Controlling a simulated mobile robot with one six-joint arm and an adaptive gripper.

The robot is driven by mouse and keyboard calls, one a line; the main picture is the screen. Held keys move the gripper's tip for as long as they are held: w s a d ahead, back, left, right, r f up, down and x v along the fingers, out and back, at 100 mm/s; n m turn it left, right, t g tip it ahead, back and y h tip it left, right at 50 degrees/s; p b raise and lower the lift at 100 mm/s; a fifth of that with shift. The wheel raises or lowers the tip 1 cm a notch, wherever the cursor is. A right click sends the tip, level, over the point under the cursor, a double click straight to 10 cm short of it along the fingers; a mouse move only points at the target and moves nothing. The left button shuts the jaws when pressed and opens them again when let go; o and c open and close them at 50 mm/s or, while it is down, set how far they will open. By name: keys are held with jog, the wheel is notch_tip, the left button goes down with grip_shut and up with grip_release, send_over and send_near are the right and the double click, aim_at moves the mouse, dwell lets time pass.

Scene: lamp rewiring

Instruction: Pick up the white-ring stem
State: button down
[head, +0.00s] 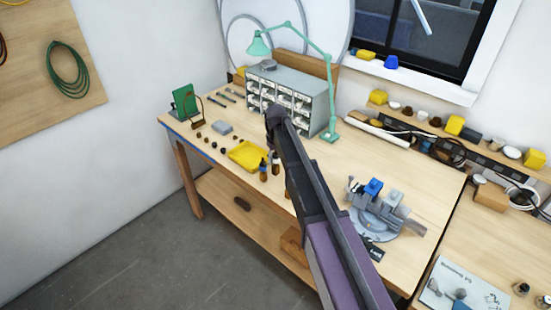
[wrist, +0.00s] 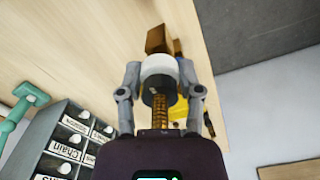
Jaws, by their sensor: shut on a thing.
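The white-ring stem (wrist: 158,66) shows in the wrist view as a broad white ring with a brown block-like part beyond it. In the head view the stem (head: 275,168) is a small brown upright piece at the bench's front edge. My gripper (wrist: 159,75) is shut on the stem, one finger on each side of the white ring. In the head view my gripper (head: 272,148) is directly above the stem and partly covers it. I cannot tell whether the stem's foot touches the bench.
A blue-topped brown stem (head: 264,170) stands close on the left. A yellow tray (head: 246,155) lies just behind it. The grey drawer cabinet (head: 318,108) and green lamp (head: 331,135) stand behind. A vise-like fixture (head: 378,210) is at right. Bare bench (head: 425,172) lies beyond it.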

jog(key=shift+r+p, duration=0.4)
jog(key=shift+r, duration=0.3)
jog(key=shift+f, duration=0.15)
